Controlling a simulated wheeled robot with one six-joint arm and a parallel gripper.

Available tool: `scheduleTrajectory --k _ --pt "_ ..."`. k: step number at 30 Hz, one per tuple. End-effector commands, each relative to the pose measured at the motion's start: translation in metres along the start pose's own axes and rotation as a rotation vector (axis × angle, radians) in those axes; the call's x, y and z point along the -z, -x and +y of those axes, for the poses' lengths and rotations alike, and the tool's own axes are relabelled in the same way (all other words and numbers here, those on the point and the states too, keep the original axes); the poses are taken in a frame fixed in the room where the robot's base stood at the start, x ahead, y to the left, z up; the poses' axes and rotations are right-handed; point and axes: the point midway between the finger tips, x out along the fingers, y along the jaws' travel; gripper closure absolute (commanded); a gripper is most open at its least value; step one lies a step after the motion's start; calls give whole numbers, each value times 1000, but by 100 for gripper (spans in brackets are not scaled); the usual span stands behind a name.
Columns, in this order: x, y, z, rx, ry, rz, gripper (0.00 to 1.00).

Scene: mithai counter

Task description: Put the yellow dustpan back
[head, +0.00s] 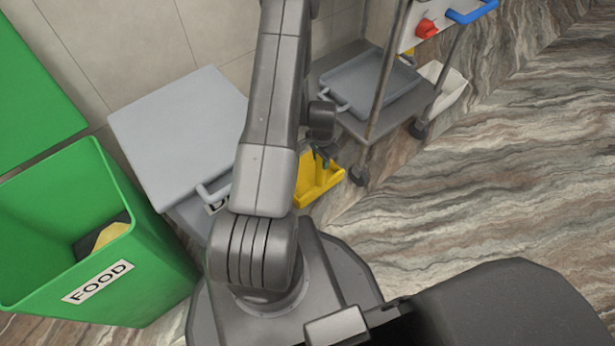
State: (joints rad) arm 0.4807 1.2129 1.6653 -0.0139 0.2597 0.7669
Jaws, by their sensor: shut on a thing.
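The yellow dustpan (322,186) is low down, between the grey lidded bin and the trolley. My arm hides its left part. My gripper (320,157) is at the dustpan's upper side, small and dark in the head view, and is shut on it. The exact spot where the fingers hold it is hard to make out. I cannot tell whether the dustpan touches the floor.
A grey lidded bin (180,125) with a partly hidden label stands left of my arm. A green bin (150,280) marked FOOD stands at left. A trolley (385,85) with a grey tray (368,82) on its lower shelf is at right. Marbled floor is clear at right.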

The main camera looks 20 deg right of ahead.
Motion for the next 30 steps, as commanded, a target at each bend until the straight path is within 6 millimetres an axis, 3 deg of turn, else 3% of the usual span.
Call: scheduleTrajectory --k 1,4,11,18,29,30 --pt "-1 -16 1 -2 0 -2 100" --pt "-1 -34 1 -2 0 -2 100" --pt "0 -52 0 0 0 0 100" --pt "-1 -84 0 0 0 0 100" --pt "-1 -87 0 0 0 0 100" --pt "-1 -86 0 0 0 0 60"
